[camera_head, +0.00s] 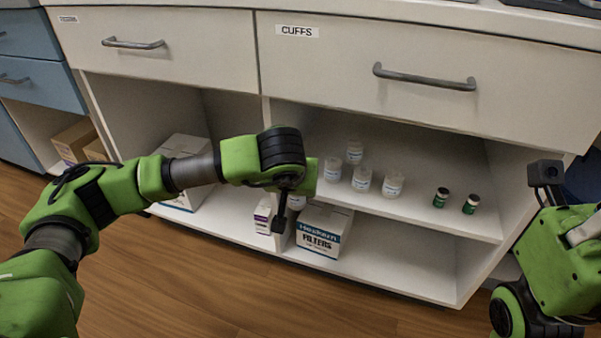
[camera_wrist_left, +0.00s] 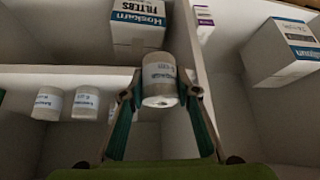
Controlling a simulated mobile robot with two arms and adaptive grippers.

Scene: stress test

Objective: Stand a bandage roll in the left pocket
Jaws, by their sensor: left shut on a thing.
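A white bandage roll (camera_wrist_left: 160,78) with a pale blue label is between the two fingers of my left gripper (camera_wrist_left: 160,98), which is shut on it. In the head view my left wrist hides most of this gripper, at the cabinet's middle divider. Several similar white rolls (camera_head: 392,184) stand upright on the right-hand shelf (camera_head: 430,214); some also show in the left wrist view (camera_wrist_left: 86,103). No part is clearly marked as the left pocket; a divider (camera_wrist_left: 196,45) separates two compartments. Of my right arm only links show at the right edge; its fingers are out of view.
Two dark green bottles (camera_head: 440,197) stand right of the rolls. Below the shelf is a filters box (camera_head: 322,229), with a smaller box (camera_head: 264,214) beside it. A larger white box (camera_head: 184,170) stands in the left compartment. A drawer labelled CUFFS (camera_head: 420,60) overhangs the shelf.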

